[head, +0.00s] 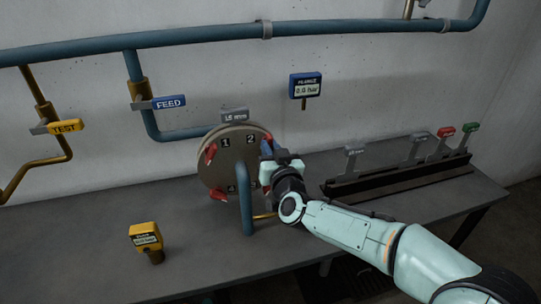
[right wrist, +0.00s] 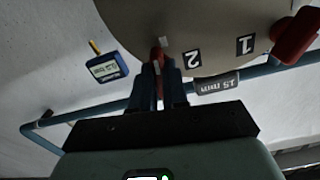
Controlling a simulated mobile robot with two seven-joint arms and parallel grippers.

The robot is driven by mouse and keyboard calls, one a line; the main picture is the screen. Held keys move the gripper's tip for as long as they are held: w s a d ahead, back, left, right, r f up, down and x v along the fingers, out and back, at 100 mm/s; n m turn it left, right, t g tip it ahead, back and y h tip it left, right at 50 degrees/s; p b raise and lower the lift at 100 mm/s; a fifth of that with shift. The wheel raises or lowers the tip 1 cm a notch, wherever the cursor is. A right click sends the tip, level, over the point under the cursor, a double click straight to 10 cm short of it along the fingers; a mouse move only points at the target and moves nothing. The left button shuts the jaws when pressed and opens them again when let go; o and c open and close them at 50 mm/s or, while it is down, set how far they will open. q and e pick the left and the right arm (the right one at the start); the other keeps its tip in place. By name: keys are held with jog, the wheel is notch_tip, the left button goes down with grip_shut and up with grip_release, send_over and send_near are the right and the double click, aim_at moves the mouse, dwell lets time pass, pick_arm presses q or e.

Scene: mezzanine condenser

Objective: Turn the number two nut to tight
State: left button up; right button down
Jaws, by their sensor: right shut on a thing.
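A round grey-tan flange disc (head: 222,168) stands upright on the bench, with number labels around its face. The "2" label (head: 251,139) is at its upper right, and it shows upside down in the right wrist view (right wrist: 192,59). The number two nut, a red lever-like piece (right wrist: 156,54), sits beside that label. My right gripper (right wrist: 160,82) is shut on it at the disc's edge; in the head view the gripper (head: 268,158) mostly hides the nut. Red nuts also show near "1" (head: 210,153) and near "4" (head: 219,195). My left gripper is not in view.
A blue pipe (head: 246,200) rises in front of the disc. A yellow device (head: 146,238) stands front left. A dark rack (head: 400,178) with several handled tools lies right.

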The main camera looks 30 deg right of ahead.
pick_arm(q)
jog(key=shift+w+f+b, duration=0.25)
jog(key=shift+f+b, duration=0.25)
jog(key=shift+b, duration=0.05)
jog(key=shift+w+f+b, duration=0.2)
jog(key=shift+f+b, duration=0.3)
jog(key=shift+b, duration=0.05)
pick_arm(e)
jog(key=shift+r+m, duration=0.2)
jog(key=shift+m, duration=2)
jog(key=c, duration=1.3)
grip_release()
jog(key=shift+o, duration=0.8)
jog(key=shift+w, duration=0.15)
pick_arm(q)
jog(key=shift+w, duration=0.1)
pick_arm(e)
jog(key=shift+f, duration=0.1)
jog(key=v, duration=1.3)
jog(key=shift+s, duration=0.2)
jog(key=shift+a, duration=0.1)
